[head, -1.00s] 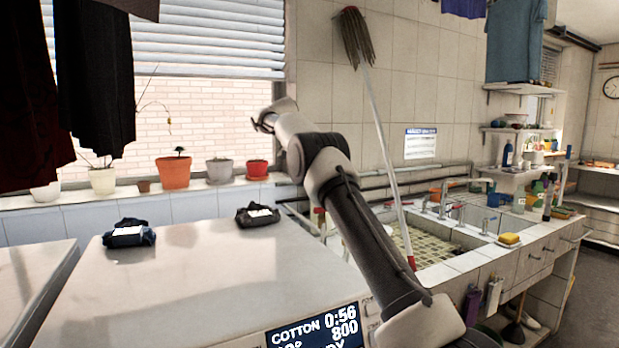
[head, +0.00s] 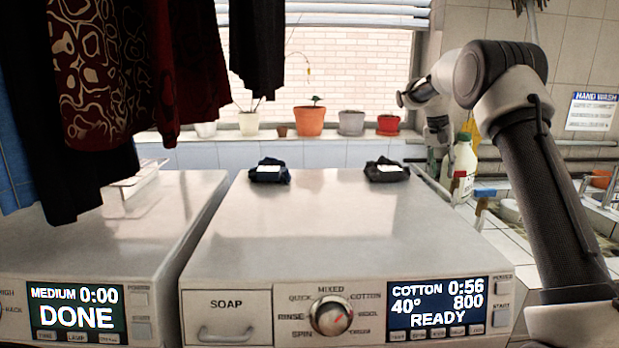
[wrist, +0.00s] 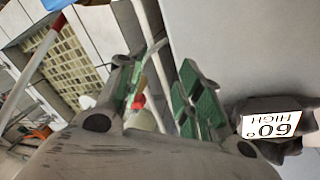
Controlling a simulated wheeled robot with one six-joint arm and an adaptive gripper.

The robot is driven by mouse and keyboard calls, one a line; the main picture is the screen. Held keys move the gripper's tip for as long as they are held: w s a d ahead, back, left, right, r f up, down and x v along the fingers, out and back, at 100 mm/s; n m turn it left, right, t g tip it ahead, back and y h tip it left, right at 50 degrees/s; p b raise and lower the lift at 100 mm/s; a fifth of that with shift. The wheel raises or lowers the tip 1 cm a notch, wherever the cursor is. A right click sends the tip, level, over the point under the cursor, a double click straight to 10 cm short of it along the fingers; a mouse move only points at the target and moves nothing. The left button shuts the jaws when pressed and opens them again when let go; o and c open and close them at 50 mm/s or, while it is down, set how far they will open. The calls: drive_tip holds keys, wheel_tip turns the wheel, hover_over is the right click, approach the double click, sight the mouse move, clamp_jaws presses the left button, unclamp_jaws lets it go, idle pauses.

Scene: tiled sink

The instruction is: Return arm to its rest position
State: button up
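My arm (head: 540,190) rises on the right of the head view and bends over at its elbow. My gripper (head: 438,138) hangs fingers-down beyond the right back corner of the washing machine (head: 230,230), partly hidden near a white bottle. In the wrist view my gripper (wrist: 160,92) shows two green-padded fingers spread apart with a gap between them. I see nothing held. A pale thing with a red part shows beyond the gap, apparently below the fingers.
Two dark labelled bundles (head: 269,171) (head: 386,170) lie on the machine's top; one labelled "60 HIGH" (wrist: 270,125) shows beside the gripper. The white bottle (head: 461,162) stands behind the machine's right side. Hanging clothes (head: 110,80) fill the upper left. Potted plants (head: 309,120) line the sill.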

drive_tip(key=s+a+r+n+t+y, duration=0.1)
drive_tip(key=s+n, duration=0.1)
drive_tip(key=s, duration=1.3)
drive_tip(key=s+a+r+n+t, duration=0.2)
drive_tip(key=s, duration=1.4)
drive_tip(key=s+a+r+n+t+y, duration=0.1)
drive_tip(key=s+a+n, duration=0.1)
drive_tip(key=s, duration=1.4)
drive_tip(key=shift+s+r+t+y, duration=0.25)
drive_tip(key=shift+r+t+y, duration=0.05)
drive_tip(key=shift+r, duration=0.05)
drive_tip(key=shift+a, duration=0.1)
